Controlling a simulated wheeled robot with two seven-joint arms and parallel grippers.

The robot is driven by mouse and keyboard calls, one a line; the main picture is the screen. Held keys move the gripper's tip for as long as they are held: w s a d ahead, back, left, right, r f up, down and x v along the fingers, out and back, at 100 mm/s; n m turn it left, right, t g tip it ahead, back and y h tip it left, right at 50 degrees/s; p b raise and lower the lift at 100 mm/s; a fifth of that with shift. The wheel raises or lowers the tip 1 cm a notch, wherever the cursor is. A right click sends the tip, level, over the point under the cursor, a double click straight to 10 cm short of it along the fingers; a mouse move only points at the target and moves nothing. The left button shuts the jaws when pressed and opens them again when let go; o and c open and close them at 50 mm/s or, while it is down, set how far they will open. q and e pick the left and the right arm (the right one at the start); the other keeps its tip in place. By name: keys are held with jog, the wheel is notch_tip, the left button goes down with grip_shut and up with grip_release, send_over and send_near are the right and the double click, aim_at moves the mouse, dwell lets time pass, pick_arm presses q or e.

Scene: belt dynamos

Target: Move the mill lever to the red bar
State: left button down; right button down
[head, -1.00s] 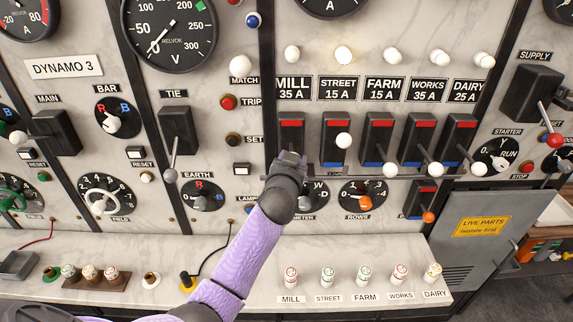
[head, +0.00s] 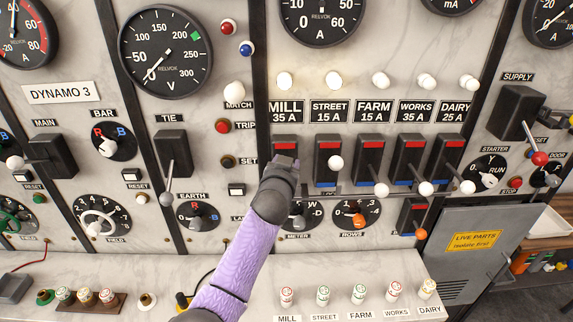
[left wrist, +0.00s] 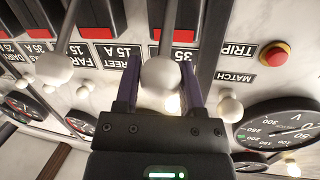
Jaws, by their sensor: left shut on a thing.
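The mill switch (head: 285,142) is a black block under the "MILL 35 A" label, with a red bar (head: 285,146) across its top. My left gripper (head: 284,166) is in front of the switch, just below the red bar, and covers its lower part. The mill lever's knob is hidden behind it in the head view. In the left wrist view my left gripper (left wrist: 159,95) is shut on the white ball knob of the mill lever (left wrist: 160,75), a finger on each side. My right gripper is not in view.
The street lever's knob (head: 335,162) is close on the right, higher than the farm knob (head: 381,189) and works knob (head: 426,188). A meter dial (head: 299,214) is below the mill switch. The tie lever (head: 167,198) hangs to the left.

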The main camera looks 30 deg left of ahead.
pick_arm(q)
jog(key=shift+r, duration=0.1)
jog(key=shift+c, duration=1)
grip_release()
jog(key=shift+a, duration=0.15)
jog(key=v, duration=1)
